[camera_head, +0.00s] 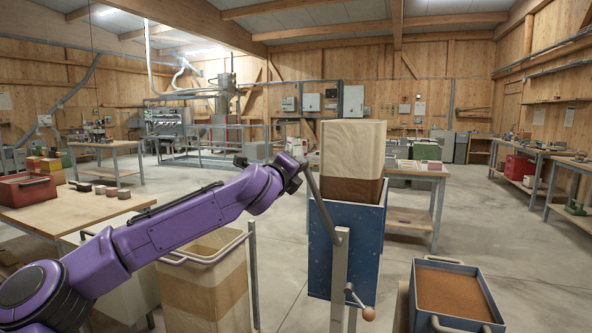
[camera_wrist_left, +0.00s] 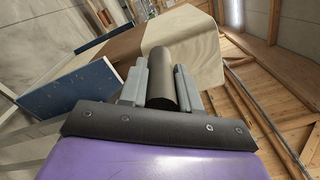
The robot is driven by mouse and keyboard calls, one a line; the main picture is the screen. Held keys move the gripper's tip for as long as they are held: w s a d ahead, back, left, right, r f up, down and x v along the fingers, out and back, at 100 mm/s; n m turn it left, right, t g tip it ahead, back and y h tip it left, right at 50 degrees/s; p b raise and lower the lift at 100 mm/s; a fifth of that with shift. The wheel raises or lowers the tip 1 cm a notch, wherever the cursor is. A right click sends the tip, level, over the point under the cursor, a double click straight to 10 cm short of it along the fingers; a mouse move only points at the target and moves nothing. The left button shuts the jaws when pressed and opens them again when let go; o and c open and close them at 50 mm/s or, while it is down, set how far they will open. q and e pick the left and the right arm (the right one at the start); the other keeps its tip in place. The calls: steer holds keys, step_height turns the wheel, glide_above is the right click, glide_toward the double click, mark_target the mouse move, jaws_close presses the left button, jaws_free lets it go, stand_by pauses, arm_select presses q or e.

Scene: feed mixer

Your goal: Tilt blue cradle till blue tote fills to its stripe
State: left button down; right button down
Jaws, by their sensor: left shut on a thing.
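The blue cradle (camera_head: 370,230) stands at centre right in the head view and looks roughly upright. It holds a tall sack (camera_head: 352,150), cream above and brown below. A bent grey lever (camera_head: 322,205) runs along its near side. My left gripper (camera_head: 304,168) is at the lever's top end. In the left wrist view, its fingers (camera_wrist_left: 161,88) are shut on a dark round grip (camera_wrist_left: 162,82). The blue tote (camera_head: 462,318), a grey-blue bin at lower right, holds brown feed (camera_head: 450,290). I cannot make out its stripe. My right gripper is not in view.
A wooden table with a red bin (camera_head: 27,190) is at left. A workbench (camera_head: 415,170) stands behind the cradle. The floor at right behind the tote is clear.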

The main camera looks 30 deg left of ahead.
arm_select(q)
steer(key=c, duration=1)
jaws_free()
steer(key=shift+a+f, duration=0.1)
steer(key=shift+f, duration=0.1)
steer(key=shift+c, duration=0.2)
steer(key=shift+o, duration=1.2)
steer(key=shift+w+a, duration=0.1)
steer(key=shift+a, duration=0.05)
steer(key=s+b, duration=0.3)
steer(key=s, duration=0.7)
steer(key=shift+s+d, duration=0.3)
steer(key=shift+d, duration=0.1)
